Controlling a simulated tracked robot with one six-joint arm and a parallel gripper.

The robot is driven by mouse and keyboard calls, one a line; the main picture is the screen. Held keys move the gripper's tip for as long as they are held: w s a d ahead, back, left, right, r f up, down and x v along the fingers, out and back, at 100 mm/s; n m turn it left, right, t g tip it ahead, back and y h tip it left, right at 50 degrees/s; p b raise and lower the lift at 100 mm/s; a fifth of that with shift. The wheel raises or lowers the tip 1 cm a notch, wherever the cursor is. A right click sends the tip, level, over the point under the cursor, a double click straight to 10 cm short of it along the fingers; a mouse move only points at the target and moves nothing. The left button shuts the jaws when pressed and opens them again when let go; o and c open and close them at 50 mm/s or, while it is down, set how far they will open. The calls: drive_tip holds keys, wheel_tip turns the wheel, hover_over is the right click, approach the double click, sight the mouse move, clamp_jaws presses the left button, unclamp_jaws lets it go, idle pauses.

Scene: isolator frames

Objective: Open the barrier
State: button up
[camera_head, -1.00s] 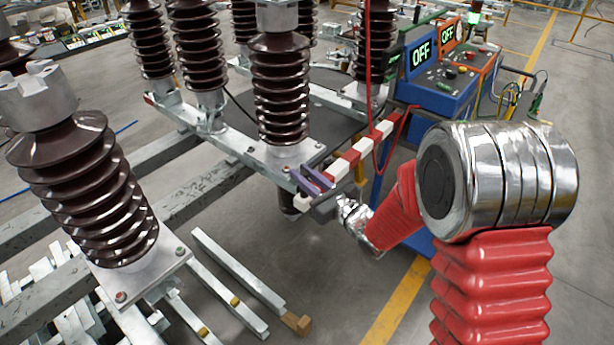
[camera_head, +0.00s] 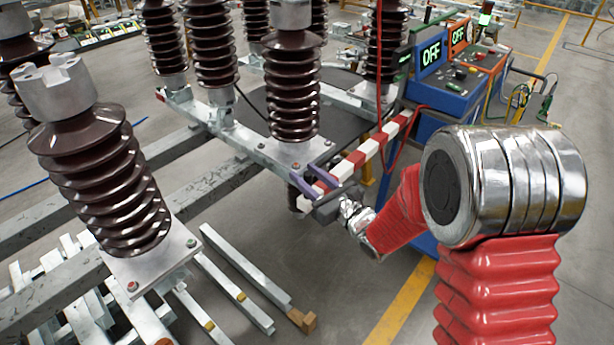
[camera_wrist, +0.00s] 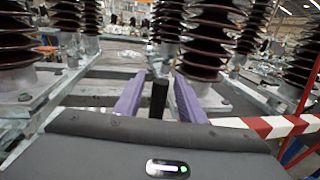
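The barrier (camera_head: 372,148) is a red-and-white striped bar, running from beside the blue cabinet down to my gripper in the head view. In the wrist view its striped end (camera_wrist: 262,126) shows at the right. My gripper (camera_head: 316,180) is at the bar's near left end, its two purple fingers spread apart. In the wrist view a black upright post (camera_wrist: 158,99) stands between the fingers (camera_wrist: 158,92), with gaps visible on both sides. Whether the post joins the barrier is hidden by the gripper body.
Brown ribbed insulators (camera_head: 292,90) stand on a steel frame (camera_head: 232,135) left of and behind my gripper. Blue and orange control boxes (camera_head: 446,85) with OFF displays stand beyond the barrier. Loose metal bars (camera_head: 240,265) lie at lower left. Open floor with a yellow line lies front centre.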

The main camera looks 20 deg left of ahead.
drive_tip(key=v, duration=1.4)
drive_tip(key=shift+f, duration=0.15)
idle(0.4)
